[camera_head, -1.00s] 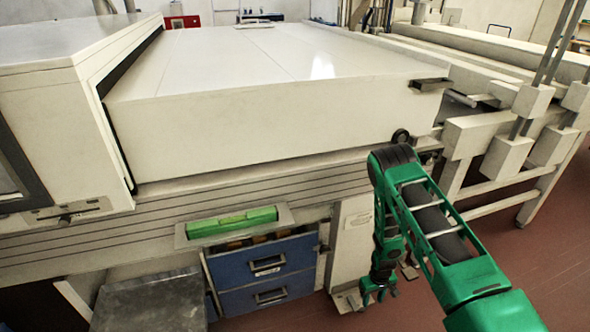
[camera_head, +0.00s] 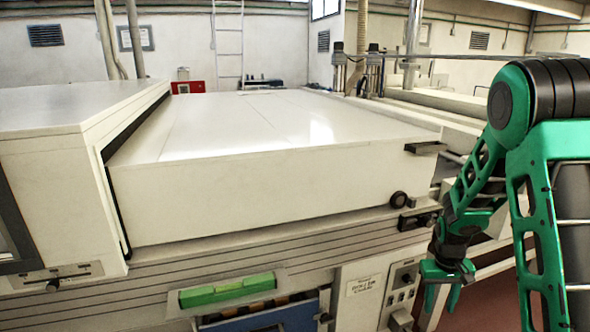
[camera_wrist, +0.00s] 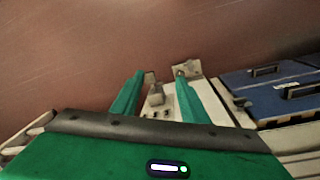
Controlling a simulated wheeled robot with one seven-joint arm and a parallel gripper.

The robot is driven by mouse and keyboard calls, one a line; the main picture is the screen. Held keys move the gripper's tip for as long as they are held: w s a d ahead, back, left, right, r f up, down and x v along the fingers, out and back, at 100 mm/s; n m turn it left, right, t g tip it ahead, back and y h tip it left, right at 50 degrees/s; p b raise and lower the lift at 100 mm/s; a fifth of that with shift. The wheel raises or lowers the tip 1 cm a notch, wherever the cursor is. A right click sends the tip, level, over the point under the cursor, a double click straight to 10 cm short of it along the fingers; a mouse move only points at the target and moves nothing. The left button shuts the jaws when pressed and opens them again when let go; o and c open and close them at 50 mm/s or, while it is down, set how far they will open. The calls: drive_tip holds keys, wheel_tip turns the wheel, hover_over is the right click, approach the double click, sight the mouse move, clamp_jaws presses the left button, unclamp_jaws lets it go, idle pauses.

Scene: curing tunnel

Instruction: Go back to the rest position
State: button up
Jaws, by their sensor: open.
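My gripper (camera_head: 442,296) hangs at the right in the head view, in front of the machine's right end, with its fingers pointing down. In the wrist view its two green fingers (camera_wrist: 158,100) are apart with nothing held between them. Through the gap I see a small white and grey part of the machine and the reddish floor. My green arm folds up at the right edge of the head view and hides part of the frame behind it.
The large cream tunnel machine (camera_head: 270,190) fills the left and middle. A green bar (camera_head: 228,290) sits in a recess above a blue drawer unit (camera_head: 268,318). A control panel (camera_head: 402,285) is close to my gripper. Reddish floor (camera_wrist: 120,40) lies open beside the machine.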

drive_tip(key=s+d+r+m, duration=0.2)
drive_tip(key=s+r+m, duration=0.1)
drive_tip(key=s+r, duration=1.25)
drive_tip(key=s+a+r+m, duration=0.1)
drive_tip(key=s+r, duration=0.1)
drive_tip(key=s, duration=0.5)
drive_tip(key=s+a+r+m+y, duration=0.1)
drive_tip(key=s+r, duration=0.2)
drive_tip(key=s, duration=0.5)
drive_tip(key=shift+s+r, duration=0.3)
drive_tip(key=shift+r, duration=0.05)
drive_tip(key=shift+w+f, duration=0.25)
drive_tip(key=shift+w, duration=0.4)
